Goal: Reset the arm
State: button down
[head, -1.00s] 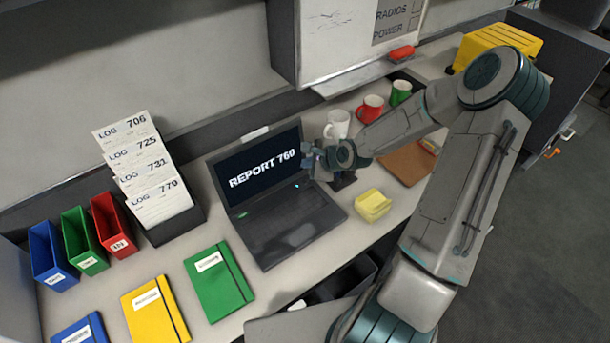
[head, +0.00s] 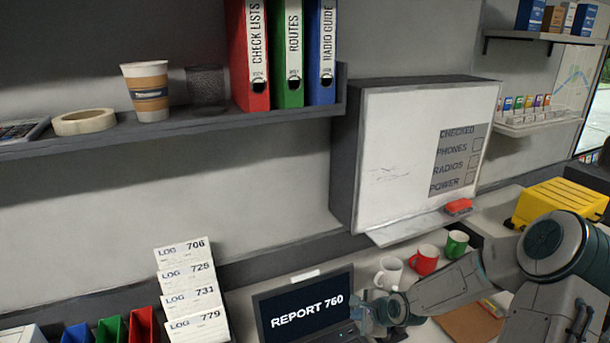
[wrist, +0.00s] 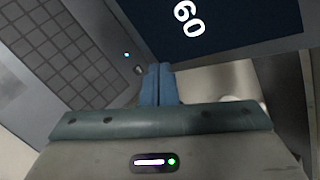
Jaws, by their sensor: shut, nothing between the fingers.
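My gripper (head: 362,318) is in front of the right edge of the laptop (head: 302,310), whose screen reads REPORT 760. In the wrist view, the two blue fingertips (wrist: 159,82) are shut together with nothing between them. The laptop keyboard (wrist: 55,50) shows at the left there, and part of the dark screen (wrist: 215,25) at the top. I cannot tell whether the fingers touch the laptop. My arm reaches in from the right in the head view.
White (head: 389,273), red (head: 424,260) and green mugs (head: 456,244) stand behind my arm. A yellow case (head: 560,203) is at the right. A log rack (head: 192,290) stands left of the laptop. A whiteboard cabinet (head: 420,150) and a shelf (head: 200,122) hang above.

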jog(key=s+a+r+n+g+h, duration=0.1)
jog(key=s+r+n+g+h, duration=0.2)
jog(key=s+r+n, duration=1.6)
jog(key=s+r+h, duration=0.1)
jog(key=s+r, duration=0.4)
jog(key=s, duration=0.3)
jog(key=shift+r+h, duration=0.3)
